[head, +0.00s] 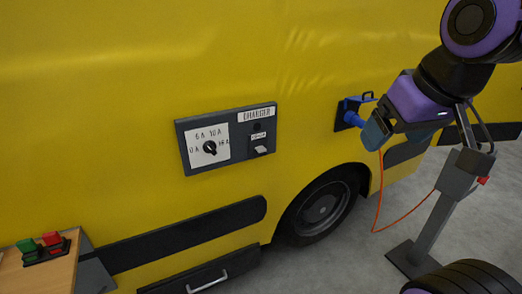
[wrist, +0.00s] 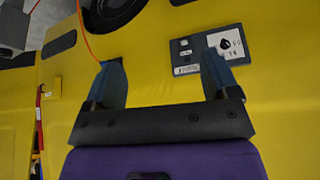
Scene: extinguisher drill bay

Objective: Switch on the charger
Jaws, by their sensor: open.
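The charger panel (head: 189,167) is a dark grey plate on the yellow vehicle side, labelled CHARGER. It carries a black rotary knob (head: 210,147) on a white dial marked 0A, 6A, 10A and 16A; I cannot tell its exact setting. At its right are a dark round lamp (head: 257,127), a small label and a pale switch (head: 261,150), whose position is unclear. My gripper (head: 377,132) is right of the panel, near the blue plug (head: 353,117) at the socket. In the wrist view my gripper (wrist: 162,78) is open and empty, and the panel shows beyond its right finger.
An orange cable (head: 378,195) hangs below my gripper near a grey post (head: 440,205). A wheel (head: 320,208) is under the panel's right side. A wooden bench (head: 55,272) with green and red buttons (head: 42,246) stands at lower left. The yellow side around the panel is clear.

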